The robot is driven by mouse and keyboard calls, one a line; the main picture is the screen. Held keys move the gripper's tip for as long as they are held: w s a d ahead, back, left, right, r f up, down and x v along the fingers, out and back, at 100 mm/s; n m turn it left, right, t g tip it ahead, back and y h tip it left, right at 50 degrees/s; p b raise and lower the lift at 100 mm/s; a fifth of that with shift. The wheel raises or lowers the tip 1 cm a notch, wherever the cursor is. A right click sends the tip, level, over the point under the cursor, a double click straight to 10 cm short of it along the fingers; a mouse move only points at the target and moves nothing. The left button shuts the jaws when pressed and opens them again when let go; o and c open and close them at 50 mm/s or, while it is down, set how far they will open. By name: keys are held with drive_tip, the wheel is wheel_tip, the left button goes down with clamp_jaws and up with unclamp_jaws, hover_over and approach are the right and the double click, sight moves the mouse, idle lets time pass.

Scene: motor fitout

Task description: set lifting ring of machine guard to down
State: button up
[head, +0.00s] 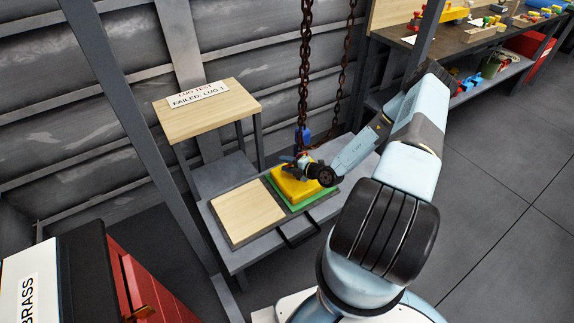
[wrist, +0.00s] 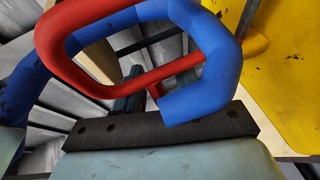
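The yellow machine guard (head: 294,185) sits on a green mat on the low bench in the head view. Its yellow side fills the right of the wrist view (wrist: 288,70). A red lifting ring (wrist: 52,62) stands raised in the wrist view, close beyond my gripper. A thick blue hook (wrist: 212,45) overlaps the ring and seems to pass through it. My gripper (head: 304,162) is at the guard's top, beside the ring. The wrist view shows a dark bar and pale body of my gripper (wrist: 165,128). Its finger gap is hidden, so its grip is unclear.
A rusty chain (head: 306,70) with a blue piece hangs down to the guard. A bare wooden board (head: 248,212) lies left of the green mat (head: 318,195). A labelled wooden stand (head: 215,118) is behind. Open floor lies to the right.

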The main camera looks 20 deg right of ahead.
clamp_jaws()
drive_tip(key=shift+s, duration=0.2)
idle(0.6)
drive_tip(key=s+t+y, duration=0.1)
drive_tip(key=s+n+t+y, duration=0.1)
drive_tip(key=t, duration=0.1)
drive_tip(key=s+n+t+y, duration=0.1)
drive_tip(key=shift+s+d+f, duration=0.1)
drive_tip(key=shift+d+f, duration=0.15)
drive_tip(key=shift+d, duration=0.15)
drive_tip(key=shift+s+d+f, duration=0.15)
drive_tip(key=shift+s+f, duration=0.15)
drive_tip(key=shift+s, duration=0.35)
drive_tip(key=shift+s+f+n+t+y, duration=0.15)
drive_tip(key=shift+s+n+t+y, duration=0.1)
drive_tip(key=shift+n+t+y, duration=0.25)
